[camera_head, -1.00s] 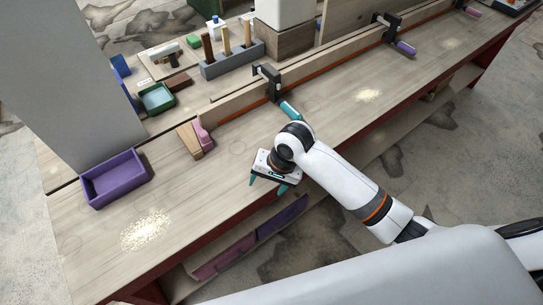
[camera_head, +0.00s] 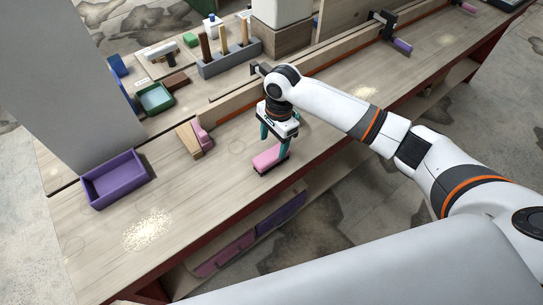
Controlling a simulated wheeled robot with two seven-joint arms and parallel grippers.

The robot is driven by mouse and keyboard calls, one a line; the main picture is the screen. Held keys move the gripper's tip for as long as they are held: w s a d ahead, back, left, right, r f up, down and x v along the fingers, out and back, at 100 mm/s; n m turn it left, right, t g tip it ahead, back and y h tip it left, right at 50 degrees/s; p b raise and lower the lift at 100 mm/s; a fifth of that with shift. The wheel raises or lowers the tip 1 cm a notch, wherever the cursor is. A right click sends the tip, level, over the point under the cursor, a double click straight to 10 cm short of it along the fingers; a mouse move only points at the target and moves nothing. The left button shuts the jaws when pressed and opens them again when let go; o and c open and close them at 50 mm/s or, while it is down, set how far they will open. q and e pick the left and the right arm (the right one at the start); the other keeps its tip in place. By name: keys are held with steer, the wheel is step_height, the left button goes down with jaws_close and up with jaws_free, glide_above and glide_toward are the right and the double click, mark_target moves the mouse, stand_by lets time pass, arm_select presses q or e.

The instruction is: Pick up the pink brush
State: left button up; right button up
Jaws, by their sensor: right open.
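The pink brush (camera_head: 266,158) lies on the wooden workbench near its front edge; it is a pink block with a dark underside. My right gripper (camera_head: 274,146) is open, with teal fingers pointing down at the right end of the brush. One finger is on the far side and the other is at the near right side. The fingers hide part of that end, and I cannot tell whether they touch it. My left gripper is not in view.
A purple tray (camera_head: 117,193) stands at the left. A wooden block (camera_head: 190,140) with a pink part (camera_head: 203,139) lies by the long wooden fence. Pale shavings (camera_head: 147,229) lie at the front left. Clear bench surrounds the brush.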

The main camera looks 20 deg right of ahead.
mark_target(272, 154)
steer(key=shift+s+a+f+p, duration=0.1)
steer(key=shift+f+p, duration=0.1)
steer(key=shift+f, duration=0.8)
steer(key=shift+a+f+p, duration=0.15)
steer(key=shift+f+p, duration=0.05)
steer(key=shift+f, duration=0.8)
steer(key=shift+s+a+f+p, duration=0.1)
steer(key=shift+f+p, duration=0.1)
steer(key=shift+f, duration=0.8)
steer(key=c, duration=1.1)
